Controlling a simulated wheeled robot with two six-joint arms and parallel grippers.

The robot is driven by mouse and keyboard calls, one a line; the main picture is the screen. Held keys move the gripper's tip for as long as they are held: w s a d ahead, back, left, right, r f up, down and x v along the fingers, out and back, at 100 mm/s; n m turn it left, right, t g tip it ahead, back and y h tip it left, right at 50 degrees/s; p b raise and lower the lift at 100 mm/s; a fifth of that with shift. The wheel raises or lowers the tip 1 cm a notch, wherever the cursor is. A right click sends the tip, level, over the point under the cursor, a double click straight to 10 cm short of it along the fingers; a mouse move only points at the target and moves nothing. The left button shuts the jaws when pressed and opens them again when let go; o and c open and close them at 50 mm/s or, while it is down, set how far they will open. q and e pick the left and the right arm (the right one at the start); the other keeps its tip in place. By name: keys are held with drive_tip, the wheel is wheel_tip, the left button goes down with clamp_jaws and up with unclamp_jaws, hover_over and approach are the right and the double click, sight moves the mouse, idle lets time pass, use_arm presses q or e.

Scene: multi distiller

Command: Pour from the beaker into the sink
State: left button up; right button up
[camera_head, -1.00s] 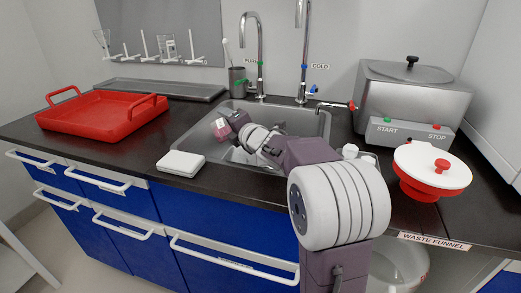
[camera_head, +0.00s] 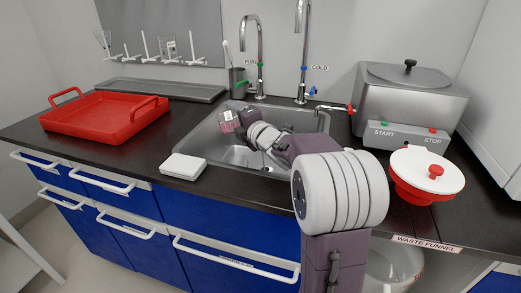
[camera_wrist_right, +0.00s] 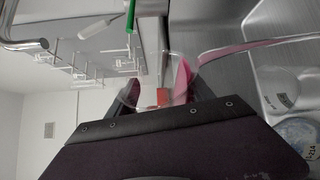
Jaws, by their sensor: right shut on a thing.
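My right gripper (camera_head: 243,121) is over the left part of the steel sink (camera_head: 188,138), shut on a clear beaker (camera_head: 229,121) with pink liquid. In the right wrist view the beaker (camera_wrist_right: 135,94) sits between the dark fingers of the gripper (camera_wrist_right: 165,96), tipped, with pink liquid (camera_wrist_right: 183,80) inside. A thin pink streak (camera_wrist_right: 255,45) runs from the beaker's mouth toward the sink side and looks like a falling stream. The beaker's far side is partly hidden by the fingers. My left gripper is not in view.
Two tall taps (camera_head: 259,60) (camera_head: 303,50) and a grey cup (camera_head: 238,82) stand behind the sink. A red tray (camera_head: 100,121) is at left, a white pad (camera_head: 183,167) in front. A steel bath (camera_head: 412,95) and a white-lidded waste funnel (camera_head: 427,170) are at right.

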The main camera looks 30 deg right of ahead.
drive_tip(key=shift+s+d+r, duration=0.1)
drive_tip(key=shift+d+r, duration=0.1)
drive_tip(key=shift+r, duration=0.05)
drive_tip(key=shift+s+d+r+m+t, duration=0.1)
drive_tip(key=shift+d+r+m+t, duration=0.15)
drive_tip(key=shift+m, duration=0.3)
drive_tip(key=shift+s+d+r+m+t, duration=0.15)
drive_tip(key=shift+m+t, duration=0.1)
drive_tip(key=shift+m, duration=0.3)
